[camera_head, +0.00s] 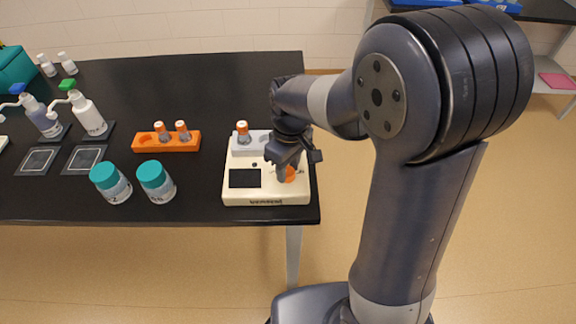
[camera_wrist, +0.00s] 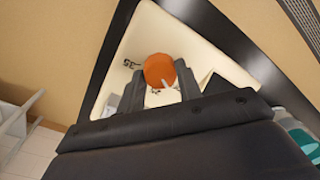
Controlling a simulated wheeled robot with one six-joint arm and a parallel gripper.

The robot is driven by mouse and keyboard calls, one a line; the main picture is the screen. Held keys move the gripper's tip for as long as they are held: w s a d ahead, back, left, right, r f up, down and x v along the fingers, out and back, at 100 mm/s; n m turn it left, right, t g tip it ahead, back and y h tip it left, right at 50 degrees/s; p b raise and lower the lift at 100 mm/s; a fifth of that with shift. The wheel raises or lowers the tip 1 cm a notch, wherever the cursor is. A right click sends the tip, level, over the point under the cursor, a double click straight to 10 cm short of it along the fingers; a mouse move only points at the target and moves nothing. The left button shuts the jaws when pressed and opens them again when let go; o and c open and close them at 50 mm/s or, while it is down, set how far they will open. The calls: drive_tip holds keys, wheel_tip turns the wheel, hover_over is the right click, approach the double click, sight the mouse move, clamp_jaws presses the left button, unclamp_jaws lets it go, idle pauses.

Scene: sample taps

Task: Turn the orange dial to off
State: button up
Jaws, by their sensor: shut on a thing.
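The orange dial (camera_head: 289,175) sits on the right part of the top of a cream device (camera_head: 266,198) with a black screen, near the right end of the black table. My gripper (camera_head: 283,167) reaches down onto the dial from above. In the wrist view the dial (camera_wrist: 160,70) lies between the tips of my two fingers (camera_wrist: 160,82), which are shut on it. A pale pointer mark shows on the dial's lower edge, and a printed "35" shows beside it. Other markings are partly hidden by my fingers.
A grey rack (camera_head: 250,146) with an orange-capped vial (camera_head: 243,132) stands at the back of the device. An orange rack (camera_head: 165,142) with two vials and two teal-lidded jars (camera_head: 155,181) stand to the left. Pump bottles (camera_head: 90,115) stand farther left.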

sight(289, 169)
drive_tip(key=shift+n, duration=0.6)
drive_tip(key=o, duration=1)
drive_tip(key=shift+c, duration=0.2)
drive_tip(key=shift+r, duration=0.15)
wheel_tip(289, 169, up, 11)
drive_tip(key=shift+w+d+f, duration=0.15)
drive_tip(key=shift+w+f, duration=0.05)
drive_tip(key=shift+w, duration=0.05)
drive_tip(key=shift+f, duration=0.1)
